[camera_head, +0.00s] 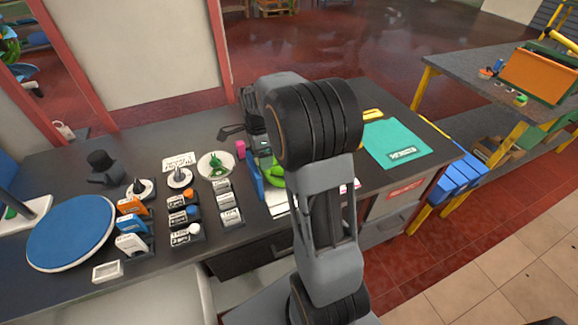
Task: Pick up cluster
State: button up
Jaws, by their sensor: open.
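No hanging cluster can be made out for certain. A small green item (215,160) sits on a round white dish on the dark bench. Another bright green item (273,176) lies beside a blue upright piece, partly hidden by my arm. My gripper (231,133) shows only in part, behind the large elbow of my arm. It is open over the bench, and nothing is seen between its fingers. It is above and to the right of the white dish in the picture.
The dark bench (75,185) holds a round blue disc (70,232), several small labelled boxes and a teal mat (396,143). A grey shelf with yellow legs (423,88) stands at right, carrying an orange bin (541,75). Red posts and a pale panel stand behind the bench.

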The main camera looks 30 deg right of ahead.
jog(key=shift+s+f, duration=0.1)
jog(key=shift+f, duration=1.85)
jog(key=c, duration=1.3)
jog(key=shift+o, duration=0.2)
jog(key=shift+r, duration=0.15)
